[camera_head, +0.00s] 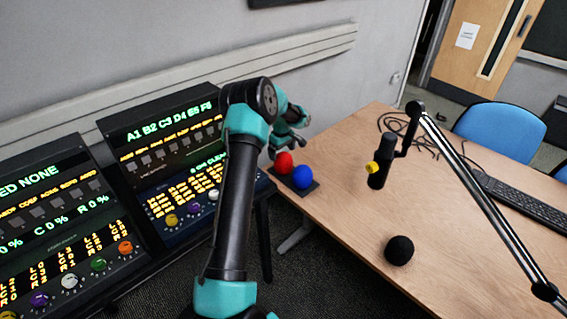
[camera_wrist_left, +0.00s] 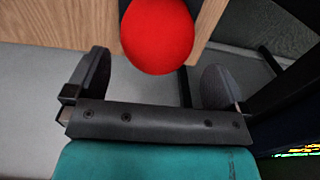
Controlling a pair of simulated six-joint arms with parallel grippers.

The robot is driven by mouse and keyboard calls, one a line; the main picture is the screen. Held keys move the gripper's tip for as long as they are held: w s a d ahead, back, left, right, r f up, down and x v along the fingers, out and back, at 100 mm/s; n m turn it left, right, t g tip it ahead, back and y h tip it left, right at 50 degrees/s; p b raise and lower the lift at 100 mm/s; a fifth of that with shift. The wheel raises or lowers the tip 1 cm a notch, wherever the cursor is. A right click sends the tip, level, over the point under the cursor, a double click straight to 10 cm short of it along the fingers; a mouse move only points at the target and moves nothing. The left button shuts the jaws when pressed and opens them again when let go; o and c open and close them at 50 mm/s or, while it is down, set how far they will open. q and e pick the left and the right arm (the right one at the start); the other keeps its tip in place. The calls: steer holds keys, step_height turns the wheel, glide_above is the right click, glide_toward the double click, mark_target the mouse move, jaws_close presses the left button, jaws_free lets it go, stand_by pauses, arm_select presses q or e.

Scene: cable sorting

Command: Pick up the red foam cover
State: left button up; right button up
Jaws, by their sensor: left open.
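The red foam cover (camera_head: 284,162) is a round ball on a small dark holder (camera_head: 311,187) at the table's left edge, beside a blue foam cover (camera_head: 303,177). In the left wrist view the red cover (camera_wrist_left: 158,38) lies ahead of the jaws, around the middle of the gap. My left gripper (camera_head: 277,148) is just behind and above the red cover in the head view, partly hidden by the arm. Its two dark fingers (camera_wrist_left: 152,85) are apart with nothing gripped between them. My right gripper is not in view.
A microphone (camera_head: 381,160) on a boom arm (camera_head: 470,185) stands on the wooden table (camera_head: 345,215). A black foam ball (camera_head: 399,250) lies near the front. Lit control panels (camera_head: 165,165) stand at left, close to my left arm. A keyboard (camera_head: 520,203) and cables are at right.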

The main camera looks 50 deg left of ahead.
mark_target(284, 160)
arm_select(q)
steer(key=shift+w+d+f, duration=0.1)
steer(key=shift+d+f, duration=0.05)
steer(key=shift+f, duration=1.15)
steer(key=shift+w+d+f, duration=0.1)
steer(key=shift+f, duration=1.2)
steer(key=c, duration=0.9)
